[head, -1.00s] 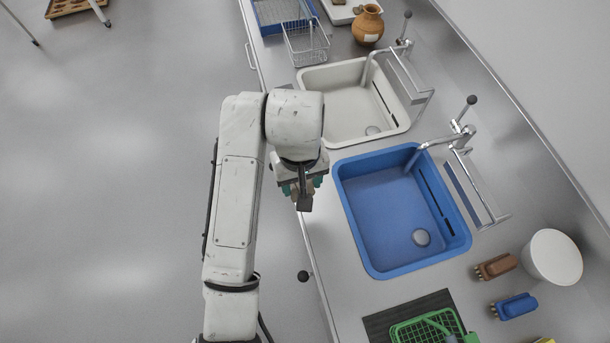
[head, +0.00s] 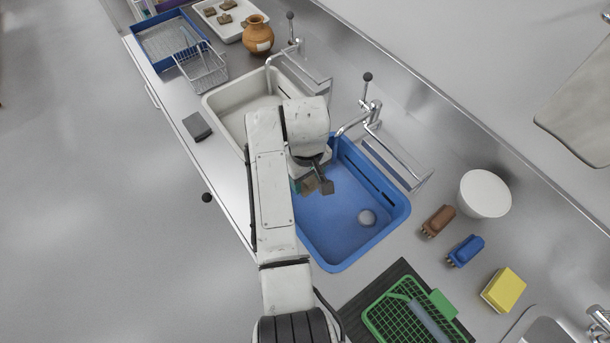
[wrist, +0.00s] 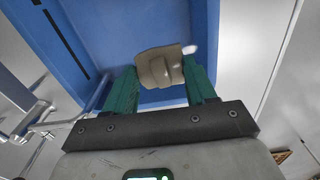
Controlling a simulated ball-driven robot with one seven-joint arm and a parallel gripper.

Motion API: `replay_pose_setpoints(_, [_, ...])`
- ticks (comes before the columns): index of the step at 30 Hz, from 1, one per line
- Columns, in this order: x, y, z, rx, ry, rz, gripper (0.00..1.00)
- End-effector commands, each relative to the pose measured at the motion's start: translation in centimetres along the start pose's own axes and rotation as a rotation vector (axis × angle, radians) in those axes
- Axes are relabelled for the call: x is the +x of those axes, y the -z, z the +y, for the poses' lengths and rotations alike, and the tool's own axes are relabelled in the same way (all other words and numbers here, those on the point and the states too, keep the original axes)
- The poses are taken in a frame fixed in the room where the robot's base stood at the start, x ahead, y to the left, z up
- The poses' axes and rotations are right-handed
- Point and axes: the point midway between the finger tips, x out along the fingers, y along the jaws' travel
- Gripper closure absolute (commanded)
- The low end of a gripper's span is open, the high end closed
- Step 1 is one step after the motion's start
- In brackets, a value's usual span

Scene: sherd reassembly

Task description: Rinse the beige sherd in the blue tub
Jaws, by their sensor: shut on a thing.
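My gripper (wrist: 160,84) is shut on the beige sherd (wrist: 158,66), which sits between its two green fingers in the wrist view. In the head view my gripper (head: 312,186) is over the left part of the blue tub (head: 334,262), and my wrist partly hides the sherd there. The blue tub also shows behind the sherd in the wrist view (wrist: 120,30). Its round drain lies toward the near right of its floor. A chrome faucet (head: 357,118) reaches over the tub's far edge. I cannot tell how high the sherd is above the tub floor.
A white tub (head: 222,99) is beyond the blue one. A brown brush (head: 438,221), a blue brush (head: 465,251), a white bowl (head: 485,194) and a yellow sponge (head: 503,290) are at the right. A green rack (head: 400,310) lies in front. A grey block (head: 197,126) is at the left.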

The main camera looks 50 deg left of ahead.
Motion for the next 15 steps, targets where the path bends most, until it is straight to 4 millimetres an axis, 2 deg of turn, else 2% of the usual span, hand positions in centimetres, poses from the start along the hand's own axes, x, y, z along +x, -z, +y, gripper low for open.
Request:
replay_pose_setpoints(1, [0.8, 0.0, 0.0, 0.000, 0.000, 0.000, 0.76])
replay_pose_setpoints(15, [4.8, 0.0, -0.1, 0.000, 0.000, 0.000, 0.76])
